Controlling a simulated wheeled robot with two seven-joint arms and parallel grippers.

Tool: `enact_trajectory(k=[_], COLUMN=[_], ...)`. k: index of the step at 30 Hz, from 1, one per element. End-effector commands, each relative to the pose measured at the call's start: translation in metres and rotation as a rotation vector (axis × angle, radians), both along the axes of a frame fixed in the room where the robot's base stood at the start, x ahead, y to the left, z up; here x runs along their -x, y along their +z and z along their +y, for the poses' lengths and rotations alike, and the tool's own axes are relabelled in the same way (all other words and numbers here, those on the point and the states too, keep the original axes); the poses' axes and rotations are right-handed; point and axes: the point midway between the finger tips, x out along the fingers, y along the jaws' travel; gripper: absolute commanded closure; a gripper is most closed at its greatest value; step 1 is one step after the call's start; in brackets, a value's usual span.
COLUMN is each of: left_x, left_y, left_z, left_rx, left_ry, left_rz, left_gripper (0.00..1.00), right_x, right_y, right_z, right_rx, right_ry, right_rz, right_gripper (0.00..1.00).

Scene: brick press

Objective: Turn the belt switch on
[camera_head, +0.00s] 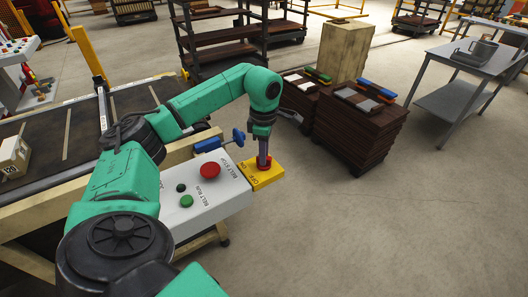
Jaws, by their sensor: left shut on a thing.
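The box also carries a red mushroom button (210,170) by the words BELT STOP, a green button (186,201) near BELT RUN, and a small black button (181,188). My right gripper is not in view.
A dark conveyor belt (62,135) with a pale frame lies behind and left of the box. A blue-handled part (207,144) sits just behind the box. Brick stacks (355,128) stand at back right, and a grey metal table (470,62) further right. The floor at right is clear.

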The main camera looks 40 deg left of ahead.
Motion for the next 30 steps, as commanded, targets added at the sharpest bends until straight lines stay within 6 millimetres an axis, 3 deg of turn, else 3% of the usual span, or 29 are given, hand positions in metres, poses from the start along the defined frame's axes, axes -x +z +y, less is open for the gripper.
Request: enact_trajectory(k=[10,11,12,13,24,28,30], left_x=[-0.001,-0.001,-0.001,-0.001,-0.001,-0.001,-0.002], left_y=[0.002,0.002,0.002,0.002,0.005,0.023,0.042], left_z=[0.000,0.000,0.000,0.000,0.000,0.000,0.000], left_rx=[0.001,0.001,0.000,0.001,0.000,0.000,0.002], left_ry=[-0.004,-0.004,-0.004,-0.003,-0.002,-0.002,-0.003], left_rz=[-0.006,-0.006,-0.006,-0.005,-0.004,-0.006,-0.010], left_gripper=[1.00,0.66,0.51,0.47,0.47,0.47,0.47], right_x=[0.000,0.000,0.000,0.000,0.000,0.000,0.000], right_y=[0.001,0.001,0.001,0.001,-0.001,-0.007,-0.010], right_z=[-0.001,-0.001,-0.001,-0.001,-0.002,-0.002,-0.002], right_rx=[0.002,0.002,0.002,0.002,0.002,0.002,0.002], right_ry=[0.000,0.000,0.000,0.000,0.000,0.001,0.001], right_rz=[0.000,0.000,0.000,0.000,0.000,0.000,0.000], right_gripper=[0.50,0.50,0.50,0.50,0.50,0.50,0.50])
